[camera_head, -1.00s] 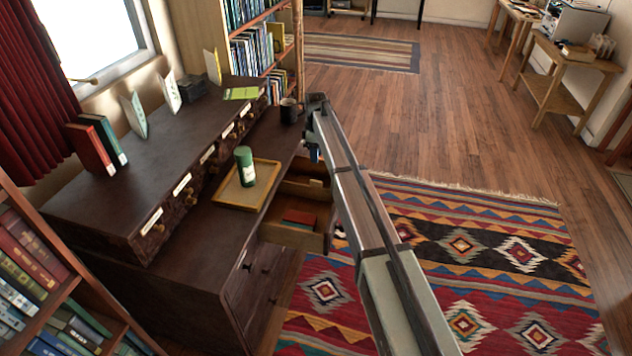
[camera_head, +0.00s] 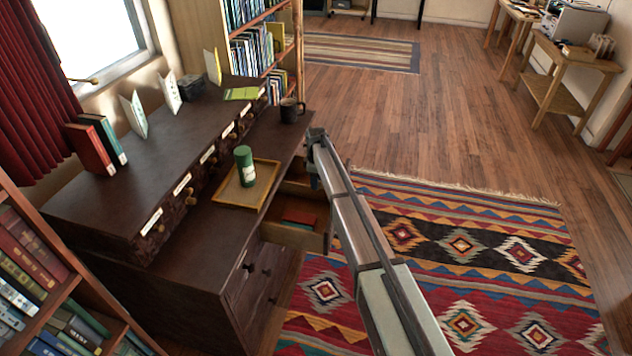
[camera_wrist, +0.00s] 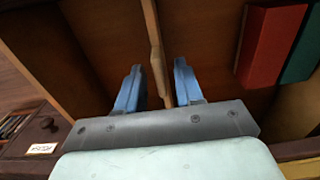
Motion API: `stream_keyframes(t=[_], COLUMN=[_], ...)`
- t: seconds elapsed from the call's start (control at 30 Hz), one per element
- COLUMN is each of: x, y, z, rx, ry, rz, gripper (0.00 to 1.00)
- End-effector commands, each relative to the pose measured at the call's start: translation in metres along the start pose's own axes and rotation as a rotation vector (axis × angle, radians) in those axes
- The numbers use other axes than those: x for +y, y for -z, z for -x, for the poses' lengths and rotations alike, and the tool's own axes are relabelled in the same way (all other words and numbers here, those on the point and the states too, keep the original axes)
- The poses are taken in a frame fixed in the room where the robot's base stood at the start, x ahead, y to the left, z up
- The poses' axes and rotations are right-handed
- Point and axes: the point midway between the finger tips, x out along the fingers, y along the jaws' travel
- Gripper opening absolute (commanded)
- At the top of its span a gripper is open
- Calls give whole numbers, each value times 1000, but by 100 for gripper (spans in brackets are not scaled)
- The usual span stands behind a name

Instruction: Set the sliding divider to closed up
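The divider (camera_wrist: 155,38) is a thin wooden board standing in the open drawer (camera_head: 291,236). In the wrist view it runs down from the top edge to between my fingers. My gripper (camera_wrist: 158,86) is open, with one blue finger on each side of the divider and a visible gap on both sides. A red book (camera_wrist: 270,45) and a teal book (camera_wrist: 306,52) are to the right of the divider in the drawer. They also show in the head view as a red patch (camera_head: 300,217). In the head view my arm hides the fingertips.
The drawer sticks out from a dark desk (camera_head: 190,255). On the desktop are a tray (camera_head: 228,196) with a green canister (camera_head: 244,166), and a black mug (camera_head: 290,110). A patterned rug (camera_head: 460,240) covers the floor to the right.

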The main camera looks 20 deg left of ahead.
Motion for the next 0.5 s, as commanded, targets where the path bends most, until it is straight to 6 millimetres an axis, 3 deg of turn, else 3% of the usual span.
stream_keyframes(t=[0.37, 0.5], x=[0, 0], y=[0, 0], z=[-4, -4], rx=[0, 0], ry=[0, 0], rz=[0, 0], gripper=[35, 22])
